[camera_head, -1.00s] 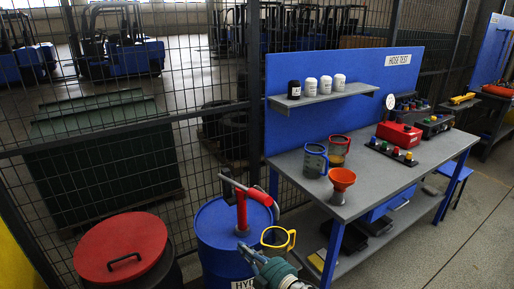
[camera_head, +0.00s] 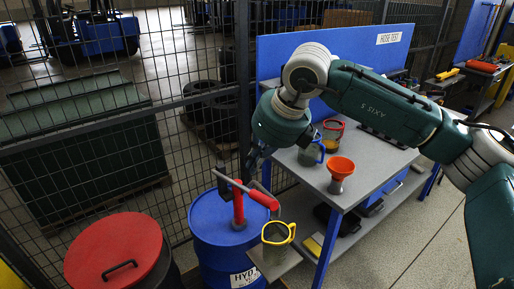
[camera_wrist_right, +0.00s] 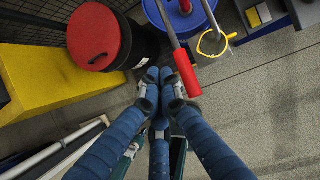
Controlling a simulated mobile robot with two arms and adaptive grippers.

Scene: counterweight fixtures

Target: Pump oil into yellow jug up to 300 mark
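A red pump (camera_head: 238,207) with a grey lever and red grip (camera_head: 265,198) stands on the drum. My right gripper (camera_head: 254,168) is just above the lever in the head view. In the wrist view its blue fingertips (camera_wrist_right: 158,76) lie beside the red grip (camera_wrist_right: 187,72), apparently apart from it. My left gripper is not in view.
A red-lidded bin (camera_head: 116,250) stands left of the drum. The grey workbench (camera_head: 365,172) behind holds an orange funnel (camera_head: 341,168), a blue-handled jug (camera_head: 312,150) and a red-handled jug (camera_head: 333,130). A mesh fence is behind the drum. My right arm spans the bench.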

